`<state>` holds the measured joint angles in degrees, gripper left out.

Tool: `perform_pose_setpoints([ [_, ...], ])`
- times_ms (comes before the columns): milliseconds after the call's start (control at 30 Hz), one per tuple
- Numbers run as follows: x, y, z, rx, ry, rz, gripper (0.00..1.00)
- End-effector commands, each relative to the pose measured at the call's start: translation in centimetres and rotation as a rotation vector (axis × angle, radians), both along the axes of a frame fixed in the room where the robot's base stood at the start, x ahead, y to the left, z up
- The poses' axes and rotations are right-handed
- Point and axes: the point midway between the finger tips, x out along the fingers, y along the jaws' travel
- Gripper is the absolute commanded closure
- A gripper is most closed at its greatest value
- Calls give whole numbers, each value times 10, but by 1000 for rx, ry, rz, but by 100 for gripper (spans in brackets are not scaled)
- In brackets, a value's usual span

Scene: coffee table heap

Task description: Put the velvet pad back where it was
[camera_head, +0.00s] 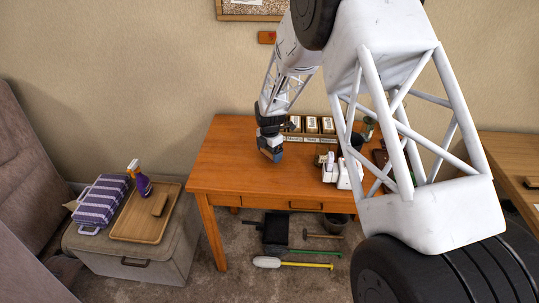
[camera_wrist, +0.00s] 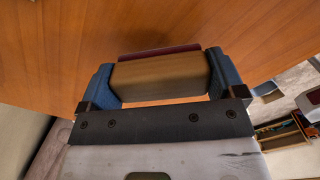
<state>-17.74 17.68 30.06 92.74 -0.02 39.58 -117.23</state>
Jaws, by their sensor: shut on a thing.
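My gripper (camera_head: 270,153) is over the left part of the wooden table (camera_head: 231,171). In the wrist view my gripper (camera_wrist: 162,77) is shut on the velvet pad (camera_wrist: 160,80), a wooden block with a dark red velvet layer along its far side. The blue fingers press on the block's two ends. The table top lies beyond the pad; I cannot tell whether the pad touches it. In the head view the pad is mostly hidden by my gripper.
Labelled boxes (camera_head: 311,125) line the table's back, and white containers (camera_head: 329,172) stand to the right. An ottoman (camera_head: 150,262) at left bears a wooden tray (camera_head: 128,231) with a wooden block (camera_head: 160,204) and a spray bottle (camera_head: 141,184), beside a striped case (camera_head: 101,203). The table's left front is clear.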

Motion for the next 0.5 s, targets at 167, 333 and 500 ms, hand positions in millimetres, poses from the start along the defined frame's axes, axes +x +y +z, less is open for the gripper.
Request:
perform_pose_setpoints([
  [167, 0, 0, -15, 0, 0, 0, 41],
  [333, 1, 0, -17, 0, -1, 0, 41],
  [500, 0, 0, -17, 0, -1, 0, 41],
])
